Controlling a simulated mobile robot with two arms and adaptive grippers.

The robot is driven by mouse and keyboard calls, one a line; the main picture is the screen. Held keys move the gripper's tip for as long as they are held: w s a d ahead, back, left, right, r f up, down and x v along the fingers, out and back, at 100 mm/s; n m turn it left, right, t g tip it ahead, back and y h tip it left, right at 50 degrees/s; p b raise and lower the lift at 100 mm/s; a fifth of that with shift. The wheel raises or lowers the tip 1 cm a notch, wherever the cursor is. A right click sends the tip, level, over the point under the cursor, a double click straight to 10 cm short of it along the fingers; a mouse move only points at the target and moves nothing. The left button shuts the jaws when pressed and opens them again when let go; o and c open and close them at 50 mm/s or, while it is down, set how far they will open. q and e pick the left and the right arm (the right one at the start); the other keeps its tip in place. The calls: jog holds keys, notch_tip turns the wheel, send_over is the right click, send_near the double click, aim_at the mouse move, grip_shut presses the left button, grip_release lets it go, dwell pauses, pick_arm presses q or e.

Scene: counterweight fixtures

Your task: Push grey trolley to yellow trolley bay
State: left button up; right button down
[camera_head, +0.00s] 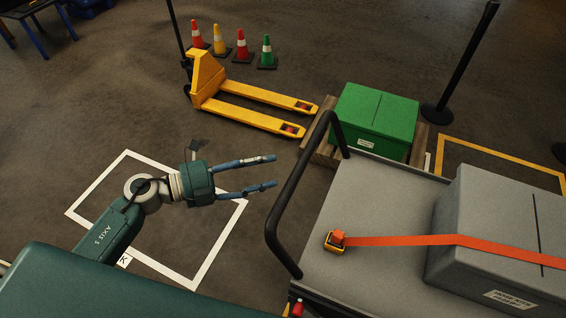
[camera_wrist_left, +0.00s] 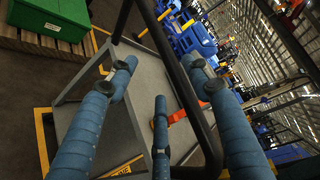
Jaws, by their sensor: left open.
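The grey trolley (camera_head: 375,210) has a flat grey deck and a black tubular push handle (camera_head: 287,185) at its left end. A grey crate (camera_head: 490,235) sits on the deck under an orange strap (camera_head: 400,240). A yellow outlined bay (camera_head: 500,158) is on the floor at the upper right, partly hidden by the trolley. My left gripper (camera_head: 275,171) is open and empty, its blue fingers pointing at the handle from just left of it. In the left wrist view the handle (camera_wrist_left: 190,80) crosses behind the spread fingers; contact cannot be told. My right gripper is out of view.
A green crate (camera_head: 375,115) on a wooden pallet (camera_head: 318,140) stands just beyond the trolley. A yellow pallet jack (camera_head: 245,100) and several cones (camera_head: 240,45) are at the back. A black post (camera_head: 465,65) stands near the bay. A white floor outline (camera_head: 105,180) lies under my left arm.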

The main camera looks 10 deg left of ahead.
pick_arm(q)
jog(key=shift+v, duration=1.4)
jog(key=w+a+f+n+t+y, duration=0.2)
jog(key=a+f+n+y, duration=0.25)
jog(key=f+n, duration=0.4)
jog(key=w+a+f+n+t+y, duration=0.1)
jog(key=a+f+n+t+y, duration=0.35)
jog(key=f, duration=0.75)
jog(key=s+a+f+n+g+y, duration=0.1)
jog(key=s+a+f+n+g, duration=0.15)
jog(key=f, duration=0.25)
jog(key=s+a+f+n+g+y, duration=0.1)
jog(key=s+f+n, duration=0.1)
jog(key=f+n, duration=0.3)
jog(key=s+f+n+g+y+b, duration=0.1)
jog(key=s+f+n+g+y, duration=0.35)
jog(key=s+f, duration=1.4)
jog(key=s+d+f+n+g+h, duration=0.1)
jog(key=s+d+f+g, duration=0.2)
jog(key=s, duration=0.6)
jog(key=s+d+f+n+g+h, duration=0.1)
jog(key=s+d+f+g, duration=0.3)
jog(key=s, duration=0.6)
jog(key=shift+f+n, duration=0.6)
jog(key=shift+f, duration=0.05)
